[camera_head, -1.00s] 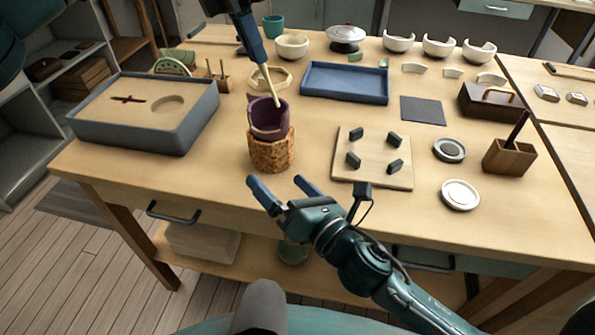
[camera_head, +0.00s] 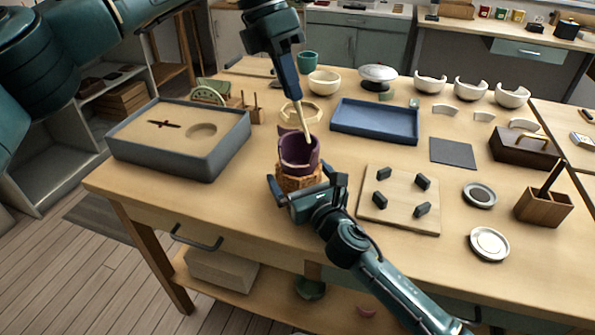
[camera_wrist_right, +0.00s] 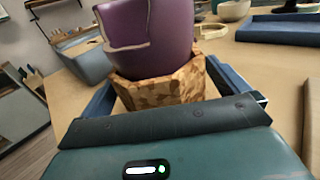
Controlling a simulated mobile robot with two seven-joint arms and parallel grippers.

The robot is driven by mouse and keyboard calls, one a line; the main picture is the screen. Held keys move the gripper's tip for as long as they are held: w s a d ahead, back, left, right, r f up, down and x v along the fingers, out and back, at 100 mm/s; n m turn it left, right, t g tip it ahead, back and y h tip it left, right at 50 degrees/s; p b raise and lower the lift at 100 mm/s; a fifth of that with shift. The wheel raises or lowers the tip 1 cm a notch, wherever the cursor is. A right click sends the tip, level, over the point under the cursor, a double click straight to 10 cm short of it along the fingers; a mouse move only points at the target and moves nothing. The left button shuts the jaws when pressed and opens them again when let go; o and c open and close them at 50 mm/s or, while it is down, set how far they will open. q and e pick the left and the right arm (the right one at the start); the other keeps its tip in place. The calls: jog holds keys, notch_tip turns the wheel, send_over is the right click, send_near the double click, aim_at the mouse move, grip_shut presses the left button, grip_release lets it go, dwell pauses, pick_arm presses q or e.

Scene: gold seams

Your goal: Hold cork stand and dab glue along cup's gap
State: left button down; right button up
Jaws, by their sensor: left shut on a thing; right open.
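The purple cup (camera_head: 299,153) sits upright on the cork stand (camera_head: 300,184), with a notch in its rim. The cup (camera_wrist_right: 160,45) and stand (camera_wrist_right: 170,88) fill the right wrist view. The stand is partly hidden behind the gripper.
A grey sand tray (camera_head: 205,160) is at left, and a blue tray (camera_head: 375,122) is behind the cup. A pegged board (camera_head: 400,205) lies right of the stand. Bowls, including a cream one (camera_head: 324,82), line the back. A wooden holder (camera_head: 543,207) is at far right.

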jog(key=shift+x, duration=0.9)
jog(key=c, duration=0.9)
